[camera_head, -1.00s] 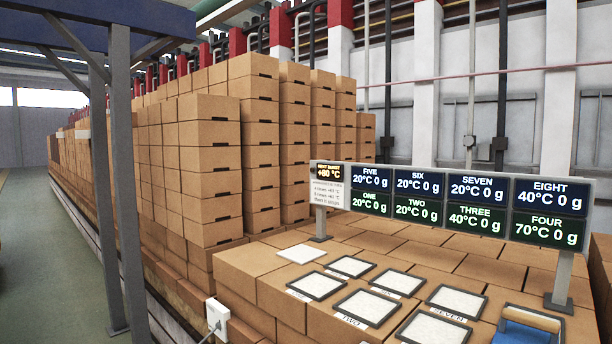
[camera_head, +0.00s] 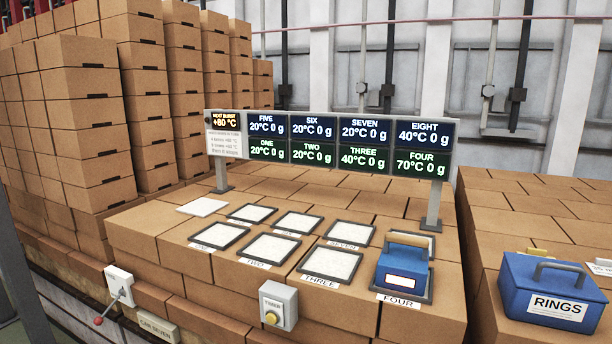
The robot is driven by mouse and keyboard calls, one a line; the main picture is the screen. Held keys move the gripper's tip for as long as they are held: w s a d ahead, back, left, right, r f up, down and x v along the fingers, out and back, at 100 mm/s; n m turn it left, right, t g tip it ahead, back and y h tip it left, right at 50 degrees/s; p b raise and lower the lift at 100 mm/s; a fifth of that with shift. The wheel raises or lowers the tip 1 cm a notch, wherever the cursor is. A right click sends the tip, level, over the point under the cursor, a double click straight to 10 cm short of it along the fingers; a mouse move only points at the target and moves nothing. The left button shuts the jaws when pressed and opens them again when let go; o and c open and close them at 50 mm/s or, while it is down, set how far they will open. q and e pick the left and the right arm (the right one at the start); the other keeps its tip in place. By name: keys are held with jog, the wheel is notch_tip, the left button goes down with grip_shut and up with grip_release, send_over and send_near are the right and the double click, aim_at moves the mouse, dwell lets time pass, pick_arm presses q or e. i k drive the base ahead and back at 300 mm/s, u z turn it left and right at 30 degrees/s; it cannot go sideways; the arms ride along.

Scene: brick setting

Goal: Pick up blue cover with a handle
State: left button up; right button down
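A blue cover with a tan handle (camera_head: 402,264) sits on the pad labelled FOUR (camera_head: 399,300), at the right front of the brick bench. Its handle is on top, and a pale label with an orange edge is on its front. Its far side and what lies beneath it are hidden. A second blue item with a handle, a box labelled RINGS (camera_head: 520,284), stands on another brick surface at the right. Its handle is grey. Neither of my grippers is in view.
Several framed white pads (camera_head: 331,263) lie left of the blue cover. A display board (camera_head: 324,140) on posts (camera_head: 433,205) stands behind them. A timer box (camera_head: 278,304) and a lever switch (camera_head: 119,285) are on the bench front. A gap separates the two brick surfaces.

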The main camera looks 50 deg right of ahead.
aim_at(403, 266)
jog(key=z, duration=2.2)
jog(key=k, duration=0.45)
jog(key=z, duration=0.9)
jog(key=i, duration=1.05)
jog(key=u, duration=0.05)
